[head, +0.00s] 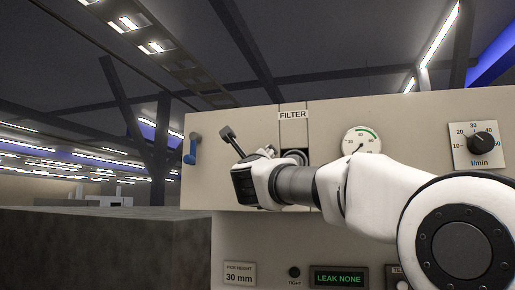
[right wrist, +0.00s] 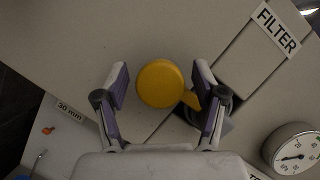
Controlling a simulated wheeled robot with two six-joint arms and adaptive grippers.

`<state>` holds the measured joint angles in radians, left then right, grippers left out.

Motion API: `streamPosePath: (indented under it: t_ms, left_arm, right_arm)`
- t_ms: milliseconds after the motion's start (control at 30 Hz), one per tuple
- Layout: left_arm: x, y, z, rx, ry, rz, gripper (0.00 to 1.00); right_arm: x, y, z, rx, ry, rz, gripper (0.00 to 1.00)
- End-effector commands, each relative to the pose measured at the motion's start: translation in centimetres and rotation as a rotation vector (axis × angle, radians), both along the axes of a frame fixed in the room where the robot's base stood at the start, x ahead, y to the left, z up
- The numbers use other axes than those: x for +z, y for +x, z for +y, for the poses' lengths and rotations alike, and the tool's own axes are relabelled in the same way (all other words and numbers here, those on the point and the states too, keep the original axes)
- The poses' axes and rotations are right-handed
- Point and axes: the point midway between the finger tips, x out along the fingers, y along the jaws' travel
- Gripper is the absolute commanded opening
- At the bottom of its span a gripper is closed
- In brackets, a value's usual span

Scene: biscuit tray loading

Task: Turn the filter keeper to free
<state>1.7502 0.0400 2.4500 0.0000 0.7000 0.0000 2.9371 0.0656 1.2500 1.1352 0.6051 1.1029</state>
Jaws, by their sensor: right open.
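The filter keeper (right wrist: 158,84) is a round yellow disc with a short tab on the panel face. In the right wrist view its tab points to the lower right, over the edge of a dark square opening with a dark round part in it. My right gripper (right wrist: 160,76) is open, with one finger on each side of the keeper; the right finger is close to the tab, and I cannot tell whether it touches. In the head view my right gripper (head: 247,148) is in front of the panel and hides the keeper. My left gripper is not in view.
The beige panel (head: 400,112) carries a FILTER label (head: 292,115), a round gauge (head: 361,140), a flow dial (head: 481,144) and a blue-handled lever (head: 190,152) at its left end. Below are a 30 mm plate (head: 239,275) and a green LEAK NONE display (head: 338,279).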

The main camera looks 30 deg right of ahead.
Motion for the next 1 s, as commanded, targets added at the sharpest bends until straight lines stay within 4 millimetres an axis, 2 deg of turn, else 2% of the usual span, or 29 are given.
streamPosePath:
  t_ms: [200,233,300,367,400,733,1000]
  left_arm:
    - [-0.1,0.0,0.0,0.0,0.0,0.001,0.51]
    - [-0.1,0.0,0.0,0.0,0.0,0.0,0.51]
    - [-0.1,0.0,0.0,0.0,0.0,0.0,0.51]
    - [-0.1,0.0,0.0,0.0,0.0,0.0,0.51]
    - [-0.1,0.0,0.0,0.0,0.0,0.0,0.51]
    - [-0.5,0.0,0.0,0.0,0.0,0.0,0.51]
    - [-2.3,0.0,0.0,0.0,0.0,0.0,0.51]
  right_arm:
    - [-0.1,0.0,0.0,0.001,-0.001,-0.001,0.7]
    - [-0.1,0.0,0.0,0.001,-0.001,-0.001,0.63]
    - [-0.1,0.0,0.0,0.001,-0.001,-0.001,0.38]
    - [-0.1,0.0,0.0,0.0,0.0,0.0,0.17]
    - [-0.1,0.0,0.0,0.0,0.0,0.0,0.09]
    - [-0.2,0.0,0.0,0.0,0.013,-0.015,0.09]
    - [-0.5,0.1,0.0,-0.001,0.087,-0.103,0.09]
